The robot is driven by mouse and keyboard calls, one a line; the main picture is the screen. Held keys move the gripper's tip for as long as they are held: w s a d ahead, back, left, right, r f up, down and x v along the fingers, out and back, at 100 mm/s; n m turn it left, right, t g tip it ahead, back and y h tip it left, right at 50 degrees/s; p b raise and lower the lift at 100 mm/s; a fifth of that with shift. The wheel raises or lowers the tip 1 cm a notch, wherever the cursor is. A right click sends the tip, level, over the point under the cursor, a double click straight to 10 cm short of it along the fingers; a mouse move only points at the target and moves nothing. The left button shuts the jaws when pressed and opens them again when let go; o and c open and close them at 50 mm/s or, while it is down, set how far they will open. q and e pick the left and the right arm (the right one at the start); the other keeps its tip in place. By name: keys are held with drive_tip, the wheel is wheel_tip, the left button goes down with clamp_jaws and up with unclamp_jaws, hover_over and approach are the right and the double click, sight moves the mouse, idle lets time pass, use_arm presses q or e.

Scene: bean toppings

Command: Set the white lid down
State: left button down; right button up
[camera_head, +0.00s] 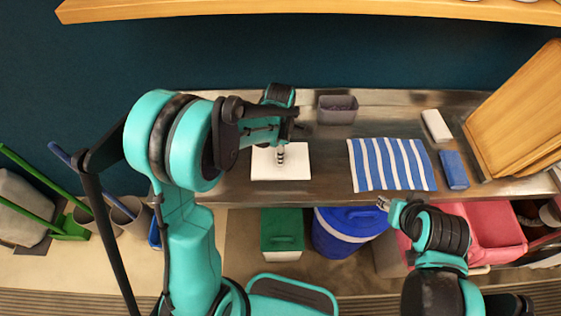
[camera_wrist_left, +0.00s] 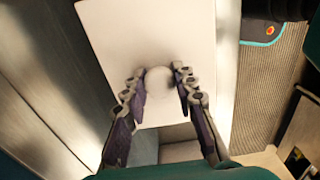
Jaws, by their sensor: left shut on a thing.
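The white lid (camera_head: 262,172) is a flat square plate over the left part of the metal counter in the head view. It also fills the upper middle of the left wrist view (camera_wrist_left: 150,35). My left gripper (camera_head: 281,150) is above it, with its fingers shut on the lid's round knob; the fingers show on both sides of the knob in the left wrist view (camera_wrist_left: 160,82). I cannot tell whether the lid touches the counter. My right gripper (camera_head: 386,204) is small at the counter's front edge, apart from the lid, and its opening is unclear.
A grey container (camera_head: 337,116) stands behind and right of the lid on the counter (camera_head: 328,180). Counter between lid and cloth is clear.

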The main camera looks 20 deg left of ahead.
use_arm(q)
drive_tip(key=shift+f+b, duration=0.55)
drive_tip(key=shift+f, duration=1.5)
drive_tip(key=shift+f, duration=0.1)
drive_tip(key=c, duration=1.2)
unclamp_jaws()
